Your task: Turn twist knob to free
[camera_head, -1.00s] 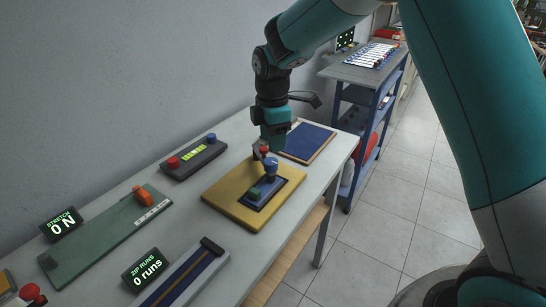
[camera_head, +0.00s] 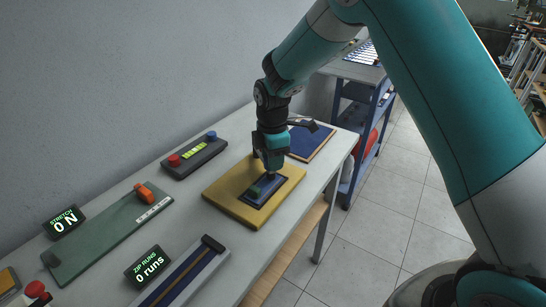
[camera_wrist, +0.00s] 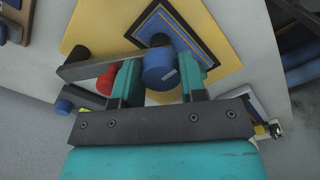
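My gripper (camera_head: 270,166) points down over the yellow board (camera_head: 228,206) on the table, at its dark blue plate (camera_head: 266,193). In the wrist view a blue round knob (camera_wrist: 159,70) with a white mark on its side is between my two fingers (camera_wrist: 161,80). Its sides look close to both fingers; I cannot tell whether they grip it. A red part (camera_wrist: 106,80) shows beside the left finger. A grey bar (camera_wrist: 95,69) runs from the left towards the knob. In the head view my gripper hides the knob.
A dark box (camera_head: 195,157) with a red and a blue button stands behind. A green board (camera_head: 108,235) with an orange slider, two small displays (camera_head: 64,222) (camera_head: 148,266) and a rail (camera_head: 180,278) lie to the left. A blue mat (camera_head: 309,142) lies beyond my gripper.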

